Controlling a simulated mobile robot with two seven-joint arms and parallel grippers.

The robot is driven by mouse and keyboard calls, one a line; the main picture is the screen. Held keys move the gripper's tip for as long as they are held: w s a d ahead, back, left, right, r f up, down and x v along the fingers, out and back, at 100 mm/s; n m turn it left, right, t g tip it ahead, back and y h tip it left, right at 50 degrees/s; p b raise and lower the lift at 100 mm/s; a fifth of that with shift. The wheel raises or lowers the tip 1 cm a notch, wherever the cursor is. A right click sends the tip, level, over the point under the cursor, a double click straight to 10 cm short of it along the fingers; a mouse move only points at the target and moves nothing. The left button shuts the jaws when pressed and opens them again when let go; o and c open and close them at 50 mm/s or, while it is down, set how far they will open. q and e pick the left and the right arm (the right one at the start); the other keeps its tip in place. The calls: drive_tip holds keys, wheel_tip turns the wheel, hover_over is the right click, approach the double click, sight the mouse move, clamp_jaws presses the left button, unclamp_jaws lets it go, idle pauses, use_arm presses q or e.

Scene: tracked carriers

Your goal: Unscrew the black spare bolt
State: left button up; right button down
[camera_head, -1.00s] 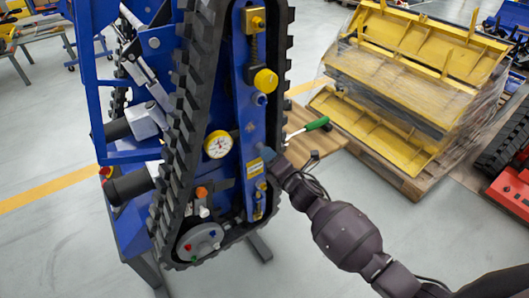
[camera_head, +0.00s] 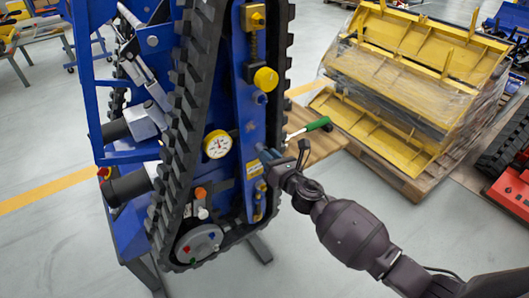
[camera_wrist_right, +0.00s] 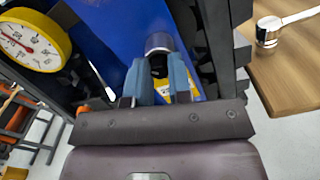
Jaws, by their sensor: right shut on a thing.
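The black spare bolt (camera_wrist_right: 158,66) shows in the right wrist view as a dark piece between my blue fingertips, just below a silver cylinder (camera_wrist_right: 160,43) on the blue side plate. My right gripper (camera_wrist_right: 155,80) is shut on it. In the head view my right gripper (camera_head: 266,156) meets the blue side plate (camera_head: 250,110) of the tracked carrier, right of the dial gauge. The bolt is hidden there by the fingers. The bolt's thread is not visible. My left gripper is not in view.
A round yellow-rimmed gauge (camera_head: 217,144) sits left of my gripper. Black track (camera_head: 185,110) runs around the plate. Yellow knobs (camera_head: 265,80) stick out above. A green-handled tool (camera_head: 318,124) lies on a wooden top behind. Yellow parts (camera_head: 410,70) are stacked on a pallet at right.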

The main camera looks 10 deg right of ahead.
drive_tip(key=n+p, duration=0.1)
drive_tip(key=n, duration=0.7)
drive_tip(key=shift+n, duration=0.4)
drive_tip(key=c, duration=1.2)
unclamp_jaws()
